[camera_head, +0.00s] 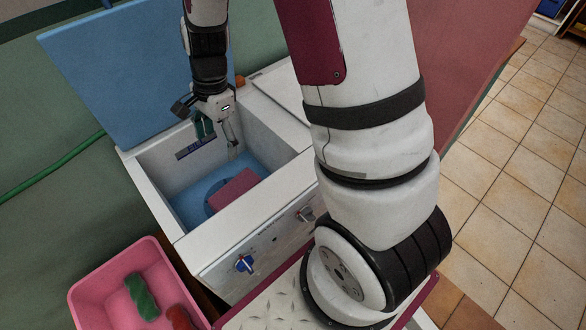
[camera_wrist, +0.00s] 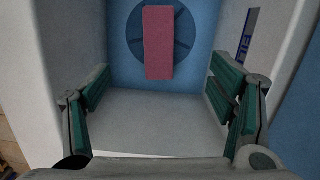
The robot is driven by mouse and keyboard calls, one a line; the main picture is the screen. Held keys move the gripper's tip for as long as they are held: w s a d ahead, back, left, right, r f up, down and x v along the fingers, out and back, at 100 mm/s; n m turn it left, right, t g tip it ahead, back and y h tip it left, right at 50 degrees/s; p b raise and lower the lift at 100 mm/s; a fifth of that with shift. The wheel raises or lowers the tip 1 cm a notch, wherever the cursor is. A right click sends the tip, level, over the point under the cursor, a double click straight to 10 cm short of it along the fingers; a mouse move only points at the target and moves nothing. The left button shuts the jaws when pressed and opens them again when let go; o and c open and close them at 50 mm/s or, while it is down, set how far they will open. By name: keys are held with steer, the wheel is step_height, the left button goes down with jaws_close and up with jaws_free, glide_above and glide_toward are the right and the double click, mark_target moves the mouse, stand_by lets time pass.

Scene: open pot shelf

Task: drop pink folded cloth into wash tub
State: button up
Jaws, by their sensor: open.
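The pink folded cloth (camera_head: 234,189) lies on the blue floor of the wash tub (camera_head: 272,172), over a darker round disc. In the wrist view the cloth (camera_wrist: 159,43) shows as an upright pink rectangle across the disc, beyond the fingers. My gripper (camera_head: 217,133) points down into the tub's opening, above and apart from the cloth. In the wrist view my gripper (camera_wrist: 161,98) has its two green-padded fingers spread wide with nothing between them.
The tub's blue lid (camera_head: 125,65) stands open at the back left. The white front panel has a blue knob (camera_head: 245,263) and another knob (camera_head: 305,213). A pink bin (camera_head: 88,296) at the lower left holds a green roll (camera_head: 141,297) and a red roll (camera_head: 180,318).

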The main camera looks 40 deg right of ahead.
step_height(320, 180, up, 11)
steer(key=d, duration=0.1)
steer(key=shift+d, duration=0.35)
steer(key=shift+r, duration=0.1)
steer(key=s+r+n+t+h+p, duration=0.1)
steer(key=s+r+n+p, duration=0.3)
steer(key=s+r+n, duration=0.4)
steer(key=s+a+r+n+t+p, duration=0.1)
steer(key=s+r+n+t+p, duration=0.2)
steer(key=s+r+n, duration=0.6)
steer(key=s+r+p, duration=0.2)
steer(key=s+r, duration=0.1)
steer(key=s, duration=0.5)
steer(key=shift+a+h, duration=0.25)
steer(key=shift+h, duration=0.15)
steer(key=shift+r, duration=0.1)
